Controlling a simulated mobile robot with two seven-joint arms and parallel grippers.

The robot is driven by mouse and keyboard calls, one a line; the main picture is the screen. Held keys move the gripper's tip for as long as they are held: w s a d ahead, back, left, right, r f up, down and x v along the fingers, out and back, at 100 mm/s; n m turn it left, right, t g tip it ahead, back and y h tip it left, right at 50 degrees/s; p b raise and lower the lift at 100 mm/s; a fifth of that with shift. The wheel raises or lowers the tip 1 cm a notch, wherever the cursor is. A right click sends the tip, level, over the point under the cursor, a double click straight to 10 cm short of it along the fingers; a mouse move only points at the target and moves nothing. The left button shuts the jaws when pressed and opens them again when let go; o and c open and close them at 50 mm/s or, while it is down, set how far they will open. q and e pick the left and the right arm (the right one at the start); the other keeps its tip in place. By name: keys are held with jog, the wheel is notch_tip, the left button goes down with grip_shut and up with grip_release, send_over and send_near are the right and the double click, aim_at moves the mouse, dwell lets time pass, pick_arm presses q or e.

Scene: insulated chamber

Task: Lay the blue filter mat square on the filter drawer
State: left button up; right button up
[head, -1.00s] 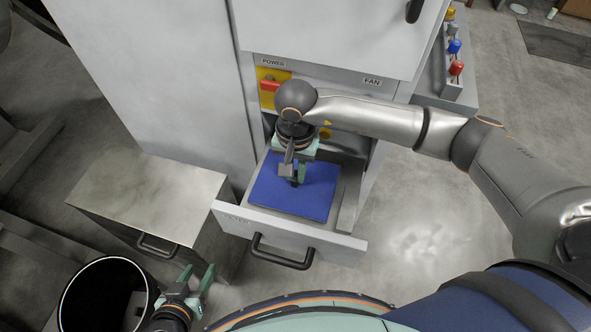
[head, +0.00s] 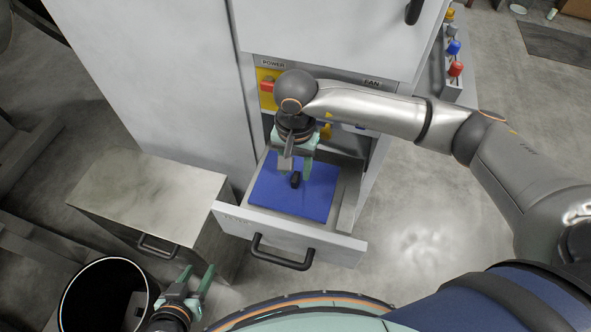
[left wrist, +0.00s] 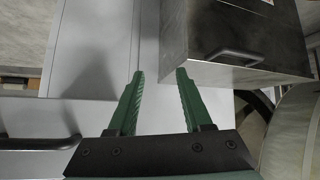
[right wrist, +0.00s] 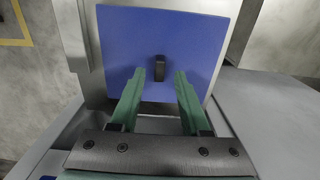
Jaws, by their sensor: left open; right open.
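The blue filter mat (head: 312,199) lies in the open filter drawer (head: 344,215), close to parallel with its walls. A small black grip stands up from the middle of the mat; it also shows in the right wrist view (right wrist: 159,68). My right gripper (head: 293,172) is open above the mat, with the black grip beyond its fingertips and nothing between the fingers. In the right wrist view the mat (right wrist: 200,35) looks slightly turned against the drawer edges. My left gripper (head: 201,277) is open and empty, low and left of the drawer front.
The drawer's black handle (head: 283,255) sticks out in front. A metal cabinet (head: 150,195) with a handle stands to the left, and a black round bin (head: 105,295) is below it. Red switch (head: 268,86) and panel sit above the drawer. Floor at right is clear.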

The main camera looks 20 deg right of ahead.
aim_at(296, 178)
notch_tip(296, 178, up, 10)
jog(key=shift+p, duration=0.3)
jog(key=shift+s, duration=0.1)
dwell(0.4)
